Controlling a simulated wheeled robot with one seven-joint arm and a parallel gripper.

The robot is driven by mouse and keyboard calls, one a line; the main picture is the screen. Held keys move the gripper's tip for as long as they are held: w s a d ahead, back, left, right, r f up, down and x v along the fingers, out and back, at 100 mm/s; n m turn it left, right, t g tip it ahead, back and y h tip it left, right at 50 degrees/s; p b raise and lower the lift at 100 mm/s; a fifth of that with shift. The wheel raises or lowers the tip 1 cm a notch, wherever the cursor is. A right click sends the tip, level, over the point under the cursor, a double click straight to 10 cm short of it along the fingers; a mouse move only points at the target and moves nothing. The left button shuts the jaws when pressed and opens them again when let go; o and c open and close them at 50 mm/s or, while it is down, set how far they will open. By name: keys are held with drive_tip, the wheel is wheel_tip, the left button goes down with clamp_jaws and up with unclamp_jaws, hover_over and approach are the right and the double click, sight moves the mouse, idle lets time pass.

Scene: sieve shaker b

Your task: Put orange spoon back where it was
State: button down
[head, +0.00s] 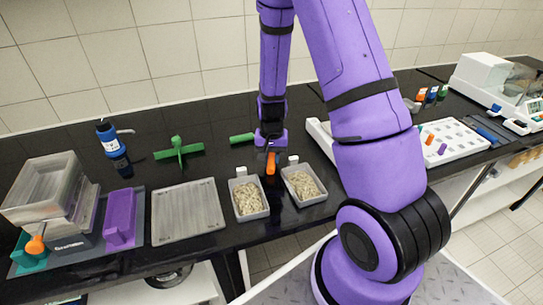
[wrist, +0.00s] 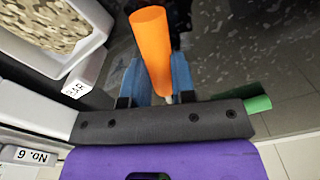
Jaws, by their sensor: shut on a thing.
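My gripper (head: 270,152) is over the black bench, close behind and between two small trays of pale granules. It is shut on the orange spoon (head: 270,163), of which a short orange piece shows below the fingers. In the wrist view the orange spoon (wrist: 151,45) is a smooth orange handle between the two blue fingers of my gripper (wrist: 157,78). The spoon's bowl end cannot be made out. A white rack (head: 455,150) at the right holds a small orange piece and a purple piece upright; my arm hides its left part.
The left granule tray (head: 264,213) and right granule tray (head: 312,201) flank the space below my gripper. A green cylinder (head: 241,138) lies behind. A green cross-shaped piece (head: 178,152), grey flat tray (head: 187,212) and sieve shaker (head: 60,195) stand left. Dark bench shows between them.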

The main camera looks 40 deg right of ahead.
sight(272, 158)
drive_tip(key=shift+f, duration=0.3)
drive_tip(key=c, duration=0.9)
unclamp_jaws()
drive_tip(key=shift+o, duration=0.2)
drive_tip(key=shift+r, duration=0.1)
wheel_tip(272, 158, up, 11)
drive_tip(key=shift+f, duration=0.2)
